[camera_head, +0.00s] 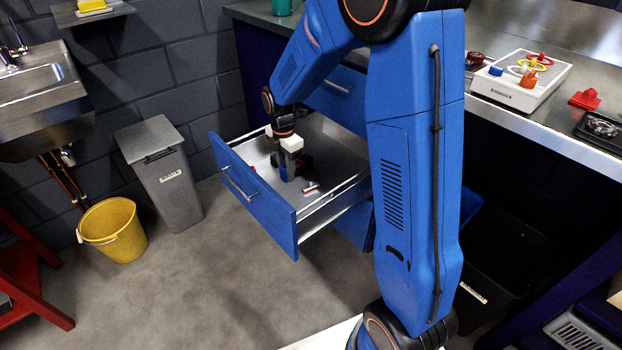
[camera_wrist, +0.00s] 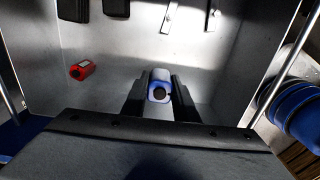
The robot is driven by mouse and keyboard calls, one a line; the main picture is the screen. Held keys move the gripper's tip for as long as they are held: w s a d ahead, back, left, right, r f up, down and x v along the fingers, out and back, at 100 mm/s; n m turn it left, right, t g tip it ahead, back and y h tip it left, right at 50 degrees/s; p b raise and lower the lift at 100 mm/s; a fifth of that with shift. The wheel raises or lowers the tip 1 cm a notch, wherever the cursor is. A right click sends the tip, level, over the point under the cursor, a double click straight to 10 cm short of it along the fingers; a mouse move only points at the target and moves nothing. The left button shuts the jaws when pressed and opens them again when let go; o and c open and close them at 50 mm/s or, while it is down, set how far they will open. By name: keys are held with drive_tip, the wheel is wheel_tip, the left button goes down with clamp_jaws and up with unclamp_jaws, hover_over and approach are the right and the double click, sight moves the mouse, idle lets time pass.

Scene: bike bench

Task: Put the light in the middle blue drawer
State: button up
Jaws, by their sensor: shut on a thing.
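The middle blue drawer (camera_head: 250,200) stands pulled out, with a shut drawer (camera_head: 335,95) above it and another blue front below. My gripper (camera_head: 287,170) points down inside the open drawer. It is shut on a small blue thing with a dark round end, which looks like the light (camera_head: 283,174). In the wrist view the light (camera_wrist: 159,84) sits between the two dark fingers (camera_wrist: 159,97), over the grey drawer floor (camera_wrist: 110,75). I cannot tell whether it touches the floor.
In the drawer lie a red cylinder (camera_wrist: 82,70), dark blocks (camera_wrist: 73,9) and thin metal pieces (camera_wrist: 169,17). A grey bin (camera_head: 165,180) and a yellow bucket (camera_head: 113,230) stand left. The bench (camera_head: 560,135) is at right. Bare drawer floor surrounds the light.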

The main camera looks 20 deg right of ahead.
drive_tip(key=shift+f, duration=5.4)
drive_tip(key=o, duration=1.1)
drive_tip(key=shift+f, duration=0.1)
